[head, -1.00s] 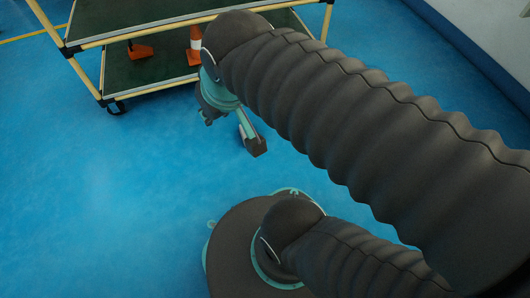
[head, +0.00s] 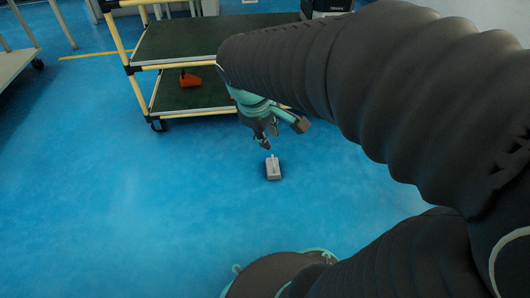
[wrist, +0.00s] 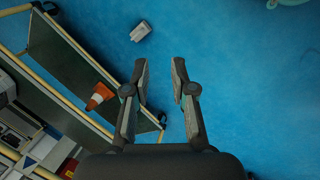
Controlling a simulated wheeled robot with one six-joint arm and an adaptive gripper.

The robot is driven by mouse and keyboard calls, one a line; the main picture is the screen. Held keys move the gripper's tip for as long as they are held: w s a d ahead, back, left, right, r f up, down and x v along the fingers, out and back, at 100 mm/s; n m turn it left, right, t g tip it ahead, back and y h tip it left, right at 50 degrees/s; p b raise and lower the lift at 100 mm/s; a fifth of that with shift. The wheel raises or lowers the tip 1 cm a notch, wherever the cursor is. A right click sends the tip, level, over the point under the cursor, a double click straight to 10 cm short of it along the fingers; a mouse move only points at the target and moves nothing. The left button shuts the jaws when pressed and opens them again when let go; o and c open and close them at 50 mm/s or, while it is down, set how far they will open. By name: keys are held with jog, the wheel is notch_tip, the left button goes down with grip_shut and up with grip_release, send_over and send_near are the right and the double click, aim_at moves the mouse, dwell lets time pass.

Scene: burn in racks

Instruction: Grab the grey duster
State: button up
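The grey duster (head: 273,170) is a small, pale grey block lying on the blue floor, in front of the cart in the head view. It also shows near the top of the wrist view (wrist: 141,31), ahead of the fingers and a little to their left. My gripper (wrist: 161,72) is open, with a clear gap and nothing between its fingers. In the head view my gripper (head: 267,138) points down, apart from the duster and just above it in the picture. My arm hides part of the cart there.
A cart with dark green shelves (head: 170,98) and yellow tube frame stands behind the duster. An orange object (head: 190,80) lies on its lower shelf. An orange and white cone (wrist: 101,96) shows in the wrist view. The blue floor (head: 120,200) at left is clear.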

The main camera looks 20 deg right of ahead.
jog(key=w+d+f+n+g+h, duration=0.35)
jog(key=w+f+n+h, duration=0.45)
jog(key=w+f+n, duration=0.95)
jog(key=w+f+n+t+h, duration=0.1)
jog(key=f+n, duration=0.3)
jog(key=f, duration=0.5)
jog(key=w+f+n+t+h, duration=0.2)
jog(key=w+f+n, duration=0.2)
jog(key=f, duration=0.6)
jog(key=w+a+f+n+t+h+p, duration=0.1)
jog(key=f+n, duration=0.4)
jog(key=f, duration=0.5)
jog(key=shift+w+n+t, duration=0.25)
jog(key=shift+w+t, duration=0.55)
jog(key=shift+t, duration=0.05)
jog(key=shift+d+f, duration=0.15)
jog(key=shift+f, duration=0.05)
jog(key=x, duration=1.3)
jog(key=shift+d+r+b, duration=0.25)
jog(key=shift+r+b, duration=0.05)
jog(key=shift+b, duration=0.1)
grip_shut()
